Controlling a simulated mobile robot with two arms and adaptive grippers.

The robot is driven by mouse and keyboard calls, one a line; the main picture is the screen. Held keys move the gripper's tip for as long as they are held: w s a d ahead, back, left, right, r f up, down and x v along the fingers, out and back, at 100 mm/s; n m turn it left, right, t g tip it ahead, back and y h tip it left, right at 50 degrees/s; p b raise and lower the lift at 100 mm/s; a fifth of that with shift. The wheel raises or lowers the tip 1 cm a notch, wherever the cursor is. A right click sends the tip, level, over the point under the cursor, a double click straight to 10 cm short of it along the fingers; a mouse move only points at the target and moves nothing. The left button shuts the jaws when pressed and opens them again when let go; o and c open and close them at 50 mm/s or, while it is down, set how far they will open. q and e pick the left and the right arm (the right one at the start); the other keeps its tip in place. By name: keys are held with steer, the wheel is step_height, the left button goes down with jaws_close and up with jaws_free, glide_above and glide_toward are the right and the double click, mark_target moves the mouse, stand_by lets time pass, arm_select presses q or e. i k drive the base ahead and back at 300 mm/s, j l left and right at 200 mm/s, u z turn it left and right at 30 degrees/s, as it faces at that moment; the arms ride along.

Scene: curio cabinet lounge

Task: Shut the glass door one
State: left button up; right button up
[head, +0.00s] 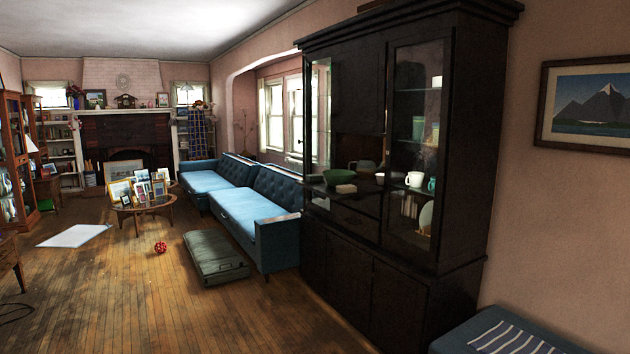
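A tall dark wood cabinet (350,235) stands right of centre in the head view. Its left glass door (318,130) appears swung outward, with the windows behind showing through the pane. Its right glass door (418,150) looks closed, with cups and other pieces on shelves behind it. I cannot tell from a label which door is door one. Neither of my grippers is in view.
A green bowl (339,177) sits on the cabinet's middle ledge. A green case (216,258) lies by the blue sofa (262,205). A red ball (160,247) is on the floor. A blue bench (470,330) stands at lower right. The wooden floor (250,320) before the cabinet is clear.

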mark_target(304, 62)
steer(key=i+j+z, duration=0.15)
steer(key=i+j, duration=0.4)
steer(key=i, duration=0.4)
steer(key=i+j+z, duration=0.15)
steer(key=i+j, duration=0.5)
steer(key=i, duration=0.25)
steer(key=i+j+z, duration=0.1)
steer(key=i+j, duration=0.65)
steer(key=i, duration=0.15)
